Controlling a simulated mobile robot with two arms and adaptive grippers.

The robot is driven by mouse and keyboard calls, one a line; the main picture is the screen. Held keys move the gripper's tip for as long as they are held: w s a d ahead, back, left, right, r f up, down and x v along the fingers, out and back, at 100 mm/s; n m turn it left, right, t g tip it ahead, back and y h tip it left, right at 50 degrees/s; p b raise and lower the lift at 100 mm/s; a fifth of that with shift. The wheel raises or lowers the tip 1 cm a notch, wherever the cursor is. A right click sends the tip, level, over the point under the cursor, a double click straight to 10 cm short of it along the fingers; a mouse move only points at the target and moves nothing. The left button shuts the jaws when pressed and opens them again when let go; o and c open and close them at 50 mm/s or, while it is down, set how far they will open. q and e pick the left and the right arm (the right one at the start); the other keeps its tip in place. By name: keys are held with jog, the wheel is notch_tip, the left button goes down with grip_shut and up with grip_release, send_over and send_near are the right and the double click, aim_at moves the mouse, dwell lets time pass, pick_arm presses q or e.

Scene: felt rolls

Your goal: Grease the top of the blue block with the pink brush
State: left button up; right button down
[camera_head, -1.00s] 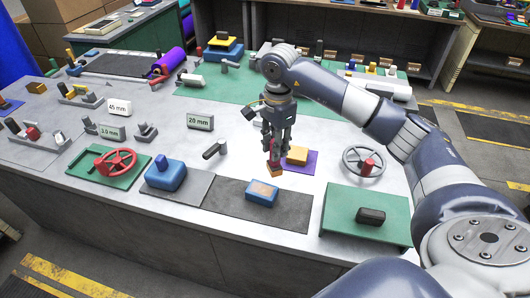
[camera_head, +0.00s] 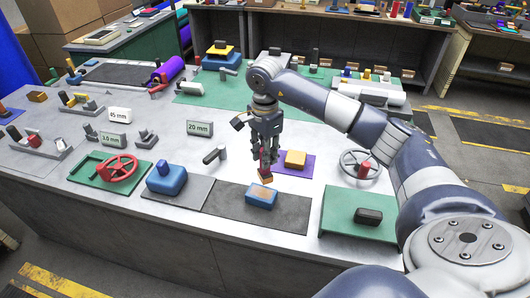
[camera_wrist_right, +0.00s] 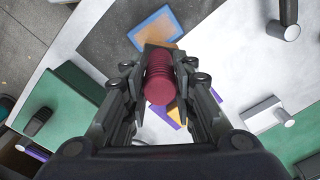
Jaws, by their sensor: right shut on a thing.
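The blue block (camera_head: 262,197) lies on a dark mat at the front of the table. A tan-orange patch covers much of its top, with a blue border around it in the right wrist view (camera_wrist_right: 136,37). My right gripper (camera_head: 265,163) is shut on the pink brush. The brush's ribbed dark-pink handle (camera_wrist_right: 159,82) shows between the fingers, and its orange-tan head (camera_head: 266,179) points down. The head is just behind and above the block; I cannot tell whether they touch. My left gripper is not in view.
A yellow block (camera_head: 295,158) on a purple sheet stands close behind the brush. A larger blue block with a knob (camera_head: 167,182) is on the grey mat (camera_head: 200,190) to the left. A green platform (camera_head: 352,228) with a black piece is to the right.

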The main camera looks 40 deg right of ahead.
notch_tip(320, 180, down, 4)
jog(key=shift+d+r+b, duration=0.1)
jog(key=shift+b, duration=1.1)
jog(key=shift+r+p, duration=0.3)
jog(key=shift+r, duration=0.05)
jog(key=shift+f+b, duration=0.25)
jog(key=shift+b, duration=0.05)
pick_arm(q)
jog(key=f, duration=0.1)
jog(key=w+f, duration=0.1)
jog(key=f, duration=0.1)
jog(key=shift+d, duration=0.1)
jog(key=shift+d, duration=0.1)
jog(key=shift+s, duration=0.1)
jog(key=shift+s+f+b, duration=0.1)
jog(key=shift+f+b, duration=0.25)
pick_arm(e)
jog(key=shift+f, duration=0.5)
